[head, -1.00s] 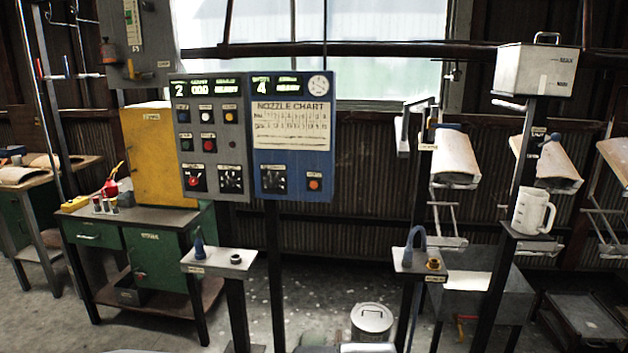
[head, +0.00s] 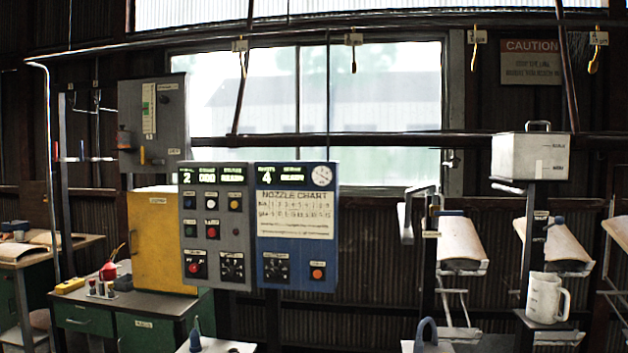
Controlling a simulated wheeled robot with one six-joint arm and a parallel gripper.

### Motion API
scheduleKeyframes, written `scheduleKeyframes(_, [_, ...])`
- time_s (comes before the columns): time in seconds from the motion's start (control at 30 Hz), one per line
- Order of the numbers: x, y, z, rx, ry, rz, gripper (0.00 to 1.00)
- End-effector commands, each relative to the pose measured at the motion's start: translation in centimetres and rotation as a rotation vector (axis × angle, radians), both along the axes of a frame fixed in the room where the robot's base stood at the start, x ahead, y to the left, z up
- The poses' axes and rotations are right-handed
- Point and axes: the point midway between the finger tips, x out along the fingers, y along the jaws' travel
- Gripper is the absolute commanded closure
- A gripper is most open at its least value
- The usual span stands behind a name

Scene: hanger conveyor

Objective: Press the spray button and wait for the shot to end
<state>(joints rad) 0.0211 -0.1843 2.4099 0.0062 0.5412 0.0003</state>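A grey control panel (head: 216,272) stands in the middle left of the head view, with a lit display on top and several coloured round buttons below. A blue panel (head: 297,250) is joined to its right side, with its own display, a nozzle chart (head: 295,214), a dark switch (head: 276,268) and an orange button (head: 318,272) at its lower right. The small labels are too blurred to read, so I cannot tell which button is the spray button. My gripper is not in view.
A yellow cabinet (head: 160,245) stands left of the panels on a green workbench (head: 85,316) with a red oil can (head: 109,270). At right are a grey box (head: 531,156), a white jug (head: 545,298) and curved panels on racks. Hooks hang from an overhead rail.

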Motion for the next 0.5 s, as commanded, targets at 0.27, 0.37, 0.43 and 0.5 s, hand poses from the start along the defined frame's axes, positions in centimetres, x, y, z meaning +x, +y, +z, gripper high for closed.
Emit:
scheduleKeyframes(0.27, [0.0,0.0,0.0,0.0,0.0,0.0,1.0])
scheduleKeyframes(0.37, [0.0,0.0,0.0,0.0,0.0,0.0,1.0])
scheduleKeyframes(0.43, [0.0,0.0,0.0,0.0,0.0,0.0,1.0])
scheduleKeyframes(0.5, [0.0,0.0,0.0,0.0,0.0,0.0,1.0])
